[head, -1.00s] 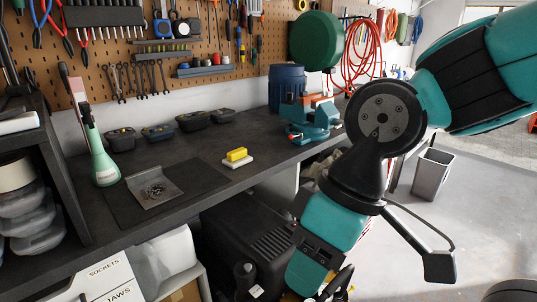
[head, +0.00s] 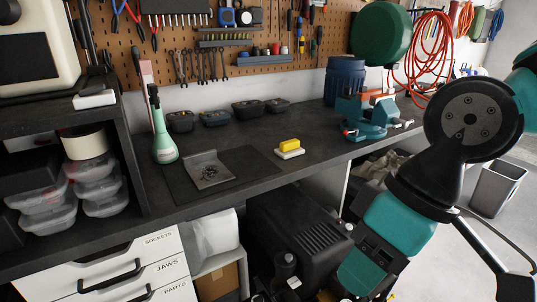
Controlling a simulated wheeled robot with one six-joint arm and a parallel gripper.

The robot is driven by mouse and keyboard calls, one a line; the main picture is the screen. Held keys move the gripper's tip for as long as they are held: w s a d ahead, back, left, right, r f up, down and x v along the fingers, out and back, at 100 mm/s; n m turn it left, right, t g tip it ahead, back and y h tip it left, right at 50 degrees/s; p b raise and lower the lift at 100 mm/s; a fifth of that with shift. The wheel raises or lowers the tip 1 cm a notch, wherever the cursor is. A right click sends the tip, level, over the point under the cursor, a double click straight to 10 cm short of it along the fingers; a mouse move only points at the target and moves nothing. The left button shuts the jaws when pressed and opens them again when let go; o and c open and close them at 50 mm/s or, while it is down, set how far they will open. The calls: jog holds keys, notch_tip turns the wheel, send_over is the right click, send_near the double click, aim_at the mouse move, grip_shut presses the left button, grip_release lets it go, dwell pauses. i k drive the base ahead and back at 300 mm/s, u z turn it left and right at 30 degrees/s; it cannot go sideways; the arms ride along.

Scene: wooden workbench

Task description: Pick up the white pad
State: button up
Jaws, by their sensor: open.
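A white pad (head: 290,155) lies flat on the dark workbench (head: 240,205), right of the grey mat's metal tray. A yellow block (head: 289,145) rests on top of it and covers part of its upper face. Its white edges show around the block. My arm comes in from the right and points down in front of the bench, well right of the pad. My gripper's fingers are out of the picture below the lower edge.
A metal tray of small parts (head: 208,170) and a green bottle (head: 163,138) stand left of the pad. A teal vise (head: 368,117) stands to its right. Several dark cases line the back wall. Bench around the pad is clear.

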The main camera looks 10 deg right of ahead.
aim_at(288, 149)
jog(key=z, duration=0.1)
jog(key=k, duration=0.4)
jog(key=u, duration=0.55)
jog(key=i, duration=1.55)
jog(key=z, duration=0.8)
